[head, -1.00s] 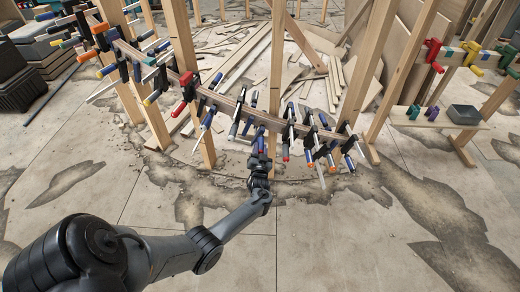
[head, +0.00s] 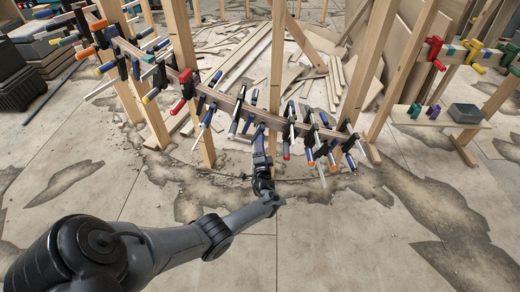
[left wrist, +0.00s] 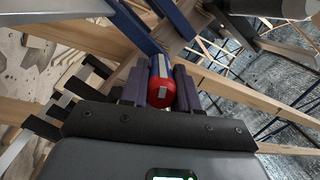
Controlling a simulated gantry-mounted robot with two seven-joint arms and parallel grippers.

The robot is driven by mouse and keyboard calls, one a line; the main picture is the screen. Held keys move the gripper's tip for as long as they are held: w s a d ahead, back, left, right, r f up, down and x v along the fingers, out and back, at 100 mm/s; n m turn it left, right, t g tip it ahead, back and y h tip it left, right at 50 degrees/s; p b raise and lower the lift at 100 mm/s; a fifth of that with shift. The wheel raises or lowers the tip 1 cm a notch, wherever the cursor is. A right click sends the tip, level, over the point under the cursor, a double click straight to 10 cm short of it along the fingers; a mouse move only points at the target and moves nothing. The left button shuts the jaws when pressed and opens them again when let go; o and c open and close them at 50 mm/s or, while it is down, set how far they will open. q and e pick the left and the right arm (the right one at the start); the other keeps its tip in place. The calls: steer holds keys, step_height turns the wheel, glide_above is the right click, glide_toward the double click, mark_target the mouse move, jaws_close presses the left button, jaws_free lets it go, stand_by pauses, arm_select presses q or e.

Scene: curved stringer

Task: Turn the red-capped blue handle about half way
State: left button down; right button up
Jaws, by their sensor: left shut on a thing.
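In the left wrist view, the red-capped blue handle (left wrist: 161,84) sits between the two purple finger pads of my left gripper (left wrist: 160,88). The red cap with a grey mark faces the camera, and the pads are closed on its sides. In the head view, my left gripper (head: 260,142) reaches up to the clamps at the middle of the curved wooden stringer (head: 238,108). The handle itself is mostly hidden there by the gripper. My right gripper is not in view.
Several clamps hang close on both sides, among them a red-headed clamp (head: 187,82) to the left and orange-tipped handles (head: 310,158) to the right. A wooden post (head: 277,60) stands just behind. The cracked floor (head: 330,235) in front is open.

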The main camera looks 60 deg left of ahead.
arm_select(q)
steer(key=shift+m+b, duration=0.3)
steer(key=shift+m, duration=0.9)
steer(key=c, duration=0.8)
jaws_free()
steer(key=shift+d, duration=0.1)
steer(key=shift+s+d, duration=0.15)
steer(key=shift+d, duration=0.05)
steer(key=shift+p+v, duration=2.05)
steer(key=shift+v, duration=3)
